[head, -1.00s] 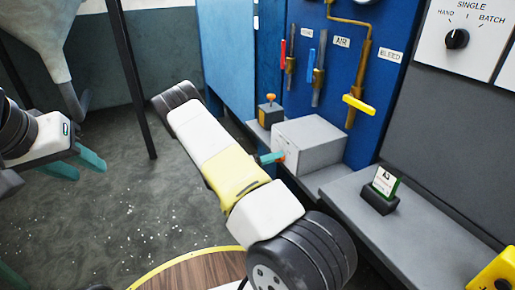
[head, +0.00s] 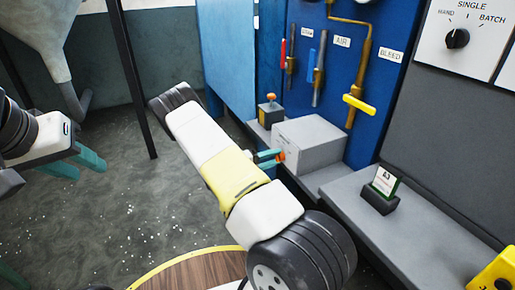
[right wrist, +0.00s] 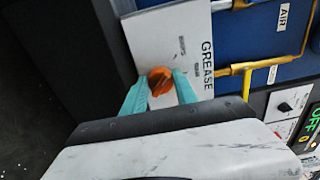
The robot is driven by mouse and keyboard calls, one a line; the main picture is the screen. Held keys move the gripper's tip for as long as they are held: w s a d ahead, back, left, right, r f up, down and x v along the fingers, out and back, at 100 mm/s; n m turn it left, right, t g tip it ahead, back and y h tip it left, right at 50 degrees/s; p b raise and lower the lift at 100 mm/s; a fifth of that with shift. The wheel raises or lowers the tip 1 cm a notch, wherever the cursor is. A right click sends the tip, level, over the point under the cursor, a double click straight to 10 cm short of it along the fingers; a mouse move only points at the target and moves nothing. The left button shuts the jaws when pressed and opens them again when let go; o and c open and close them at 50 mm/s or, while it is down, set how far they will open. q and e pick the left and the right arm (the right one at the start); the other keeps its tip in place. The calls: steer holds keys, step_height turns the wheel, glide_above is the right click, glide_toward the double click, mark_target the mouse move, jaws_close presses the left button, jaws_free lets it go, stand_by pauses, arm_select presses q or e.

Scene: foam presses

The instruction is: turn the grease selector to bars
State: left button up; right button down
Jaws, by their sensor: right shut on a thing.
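The grease selector is an orange knob (right wrist: 160,80) on the white face of a box (right wrist: 165,38) lettered GREASE. Small labels beside the knob are too small to read, and I cannot tell which one it points at. My right gripper (right wrist: 158,92) is shut on the knob, with one teal finger on each side of it. In the head view the right gripper (head: 268,157) reaches the left face of the grey box (head: 308,143), and a bit of the orange knob (head: 281,156) shows at its fingertips. My left gripper (head: 78,164) is open and empty at the far left.
A small box with an orange button (head: 270,111) stands behind the grease box. A card holder (head: 381,195) stands on the grey ledge (head: 425,225) at right.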

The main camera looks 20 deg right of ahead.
stand_by(0.5)
steer(key=c, duration=1)
jaws_free()
steer(key=shift+o, duration=0.2)
steer(key=a, duration=0.8)
steer(key=shift+s, duration=0.3)
steer(key=shift+d, duration=0.1)
